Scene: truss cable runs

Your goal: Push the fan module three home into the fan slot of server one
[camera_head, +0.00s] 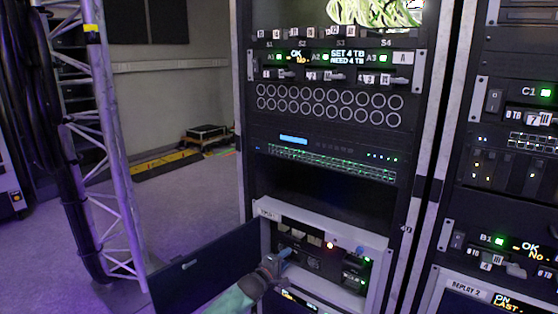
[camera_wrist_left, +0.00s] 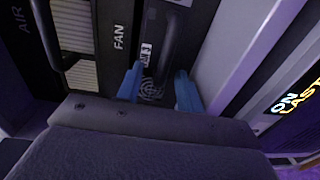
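The server (camera_head: 322,232) with the opened front is low in the middle rack in the head view. My left gripper (camera_head: 284,254) reaches its front from below, with blue fingertips at the bay. In the left wrist view a dark fan module (camera_wrist_left: 158,84) with a black handle (camera_wrist_left: 172,42), a small white label and a round fan grille is straight ahead. The word FAN is printed to its left. The left gripper (camera_wrist_left: 160,92) shows two blue fingers apart, one each side of the grille, with nothing visibly clamped. How deep the module sits is unclear. My right gripper is not in view.
The open black door (camera_head: 207,268) hangs out at the server's left. A pale rack post (camera_wrist_left: 240,50) stands close on the right in the wrist view. A lit rack (camera_head: 500,200) is to the right, a truss (camera_head: 112,130) to the left.

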